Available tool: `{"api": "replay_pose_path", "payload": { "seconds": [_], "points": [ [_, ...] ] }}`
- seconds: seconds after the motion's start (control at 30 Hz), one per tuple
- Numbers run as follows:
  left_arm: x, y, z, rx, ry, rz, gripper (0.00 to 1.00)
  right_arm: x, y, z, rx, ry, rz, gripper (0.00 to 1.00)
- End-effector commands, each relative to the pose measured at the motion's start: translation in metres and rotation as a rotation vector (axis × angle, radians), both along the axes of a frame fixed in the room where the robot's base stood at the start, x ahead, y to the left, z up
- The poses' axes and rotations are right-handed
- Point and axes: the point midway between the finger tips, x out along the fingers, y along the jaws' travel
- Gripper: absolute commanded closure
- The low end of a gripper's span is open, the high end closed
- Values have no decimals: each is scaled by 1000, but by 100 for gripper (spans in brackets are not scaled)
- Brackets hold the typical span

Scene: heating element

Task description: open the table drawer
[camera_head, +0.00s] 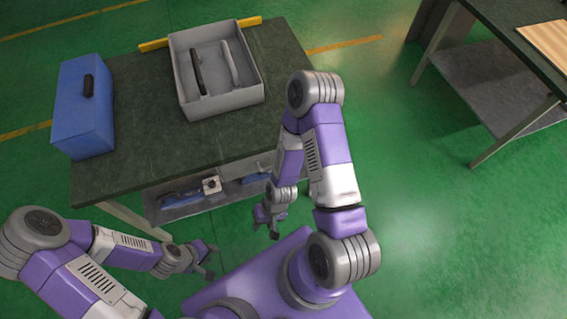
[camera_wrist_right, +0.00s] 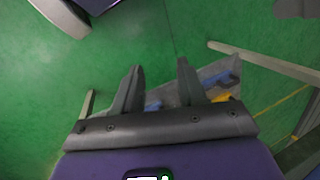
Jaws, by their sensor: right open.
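The dark-topped table (camera_head: 135,130) stands in front of me in the head view. No drawer front can be clearly made out; a small light piece (camera_head: 260,166) shows under the front edge, partly behind my right arm, and I cannot tell if it is a handle. My right gripper (camera_head: 265,226) is open and empty, low in front of the table; its fingers (camera_wrist_right: 160,75) are apart in the right wrist view, with floor and the lower shelf beyond. My left gripper (camera_head: 212,262) appears open and empty, further left and nearer my base.
A blue toolbox (camera_head: 80,130) and a grey tray (camera_head: 188,108) with two long items stand on the table. The lower shelf (camera_head: 190,210), also in the wrist view (camera_wrist_right: 212,70), holds blue tools and a small white box (camera_head: 212,185). Another table (camera_head: 480,30) stands right. Green floor is clear between.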

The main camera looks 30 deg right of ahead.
Motion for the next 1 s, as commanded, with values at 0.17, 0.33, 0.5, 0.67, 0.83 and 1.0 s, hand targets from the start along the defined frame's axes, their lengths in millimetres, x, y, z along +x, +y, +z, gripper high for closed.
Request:
{"api": "replay_pose_path", "payload": {
  "seconds": [0.17, 0.33, 0.5, 0.67, 0.83, 1.0],
  "points": [
    [0, 1, -18, 1, 2, 1, 64, -31, -18, -33, 20, 371, -382, 59],
    [0, 1, -38, 1, 1, 2, 64, -48, -15, -46, 156, 901, -947, 59],
    [0, 1, -56, 1, 1, 1, 64, -11, -17, -41, 456, 1418, -1450, 59],
    [0, 1, -73, 1, 1, 2, 64, 50, -63, -37, 905, 1836, -1753, 59],
    [0, 1, -84, 1, 1, 1, 64, 91, -139, -33, 1408, 2101, -1816, 59],
    [0, 1, -89, 1, 1, 1, 64, 101, -188, -30, -1552, -1998, 1604, 59]
  ]
}}
